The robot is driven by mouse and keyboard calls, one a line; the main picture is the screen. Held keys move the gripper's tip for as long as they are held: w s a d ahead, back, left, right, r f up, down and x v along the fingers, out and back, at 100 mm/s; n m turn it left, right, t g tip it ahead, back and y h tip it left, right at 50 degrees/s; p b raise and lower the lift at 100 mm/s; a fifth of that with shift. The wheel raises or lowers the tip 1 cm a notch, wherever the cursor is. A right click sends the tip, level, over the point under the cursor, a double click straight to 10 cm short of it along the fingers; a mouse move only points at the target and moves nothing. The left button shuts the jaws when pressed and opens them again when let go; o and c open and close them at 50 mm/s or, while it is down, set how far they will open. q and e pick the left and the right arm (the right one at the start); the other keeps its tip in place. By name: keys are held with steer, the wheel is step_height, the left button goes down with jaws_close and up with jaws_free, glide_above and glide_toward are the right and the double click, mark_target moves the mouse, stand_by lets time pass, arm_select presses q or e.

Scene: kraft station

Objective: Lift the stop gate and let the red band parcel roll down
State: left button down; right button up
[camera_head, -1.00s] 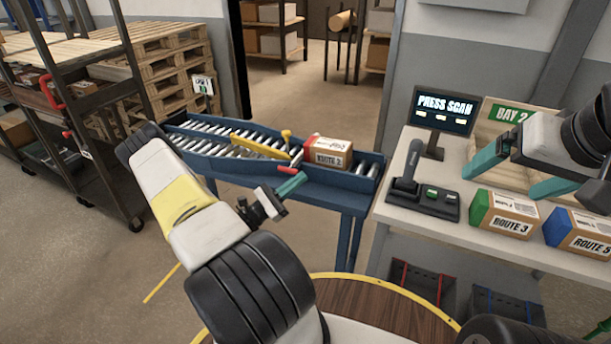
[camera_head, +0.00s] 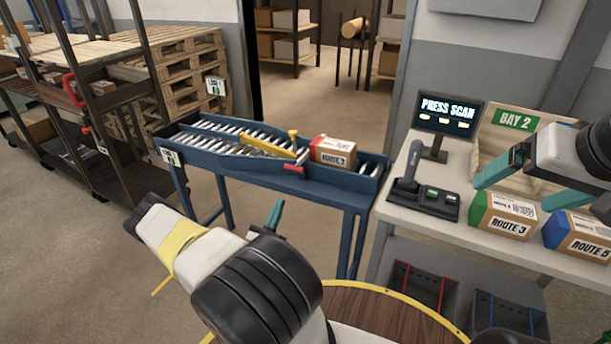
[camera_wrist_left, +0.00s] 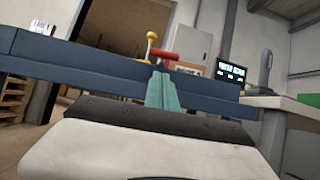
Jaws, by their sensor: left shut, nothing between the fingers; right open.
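The red band parcel (camera_head: 333,152), marked ROUTE 2, sits on the right part of the blue roller conveyor (camera_head: 345,190). The stop gate is a yellow bar (camera_head: 263,145) with a yellow knob post (camera_head: 293,140) and a red handle (camera_head: 294,168), lying across the rollers just left of the parcel. The red handle also shows in the left wrist view (camera_wrist_left: 165,57). My left gripper (camera_head: 275,216) is below and in front of the conveyor rail, shut and empty, its teal fingers pointing up toward the handle, apart from it. My right gripper (camera_head: 525,180) is open above the table at right.
The table (camera_head: 425,210) at right holds a scanner (camera_head: 408,168), a PRESS SCAN screen (camera_head: 446,112), a green-banded ROUTE 3 parcel (camera_head: 503,214) and a blue-banded ROUTE 5 parcel (camera_head: 580,235). A rack (camera_head: 115,110) and pallets stand at left.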

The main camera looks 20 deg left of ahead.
mark_target(289, 180)
arm_select(q)
steer(key=x, duration=0.9)
steer(key=shift+w+r, duration=0.15)
steer(key=shift+w, duration=0.1)
steer(key=shift+r, duration=0.15)
